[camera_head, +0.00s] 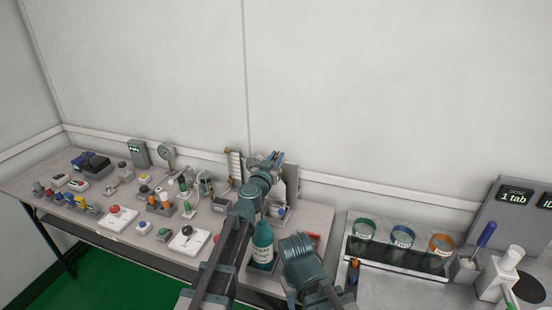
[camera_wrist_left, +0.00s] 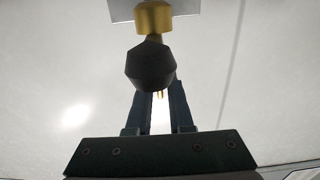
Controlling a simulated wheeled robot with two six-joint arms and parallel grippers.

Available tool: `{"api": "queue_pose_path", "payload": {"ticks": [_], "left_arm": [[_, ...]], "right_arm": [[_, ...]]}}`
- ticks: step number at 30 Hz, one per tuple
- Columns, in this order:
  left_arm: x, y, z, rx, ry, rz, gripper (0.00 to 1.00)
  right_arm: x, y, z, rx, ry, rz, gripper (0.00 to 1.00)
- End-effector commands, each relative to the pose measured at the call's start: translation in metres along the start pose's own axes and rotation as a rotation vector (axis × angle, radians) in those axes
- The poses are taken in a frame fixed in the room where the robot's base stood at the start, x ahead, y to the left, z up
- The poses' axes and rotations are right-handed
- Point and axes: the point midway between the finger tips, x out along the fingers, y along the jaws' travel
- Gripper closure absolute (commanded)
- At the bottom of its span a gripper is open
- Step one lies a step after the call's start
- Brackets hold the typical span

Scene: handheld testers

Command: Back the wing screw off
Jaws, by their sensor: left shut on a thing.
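My left gripper (camera_head: 275,158) reaches to the back of the bench, beside an upright grey plate (camera_head: 292,180). In the left wrist view, a black faceted knob (camera_wrist_left: 151,67) on a brass collar (camera_wrist_left: 153,17) hangs in front of the fingers of my left gripper (camera_wrist_left: 160,90). A small brass piece shows between the fingertips, just behind the knob. The fingers are shut on it; I take it to be the wing screw, though the knob hides most of it. My right arm's teal wrist shows at the lower middle; its fingers are not clear.
A green bottle (camera_head: 262,243) stands close to my left arm. Several switches and buttons crowd the bench (camera_head: 85,222) on the left. A gauge (camera_head: 168,154) stands at the back. Several coloured cups, including a green one (camera_head: 363,229), stand on the right counter.

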Motion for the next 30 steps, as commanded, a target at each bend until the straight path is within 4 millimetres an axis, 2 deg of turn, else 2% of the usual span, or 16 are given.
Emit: {"api": "queue_pose_path", "payload": {"ticks": [13,14,18,30], "left_arm": [[-0.0002,0.0001,0.0002,0.000,0.000,-0.010,1.00],[-0.0002,0.0000,0.0002,0.000,0.000,-0.010,0.79],[-0.0002,0.0000,0.0001,0.000,0.000,-0.010,0.56],[-0.0036,0.0001,0.0001,0.000,0.000,-0.010,0.56]], "right_arm": [[0.0002,0.0000,0.0000,0.000,0.000,0.000,0.50],[0.0002,0.0000,0.0000,0.000,0.000,0.000,0.50],[0.0001,0.0000,0.0000,0.000,0.000,0.000,0.50],[0.0001,0.0000,0.0000,0.000,0.000,0.000,0.50]]}}
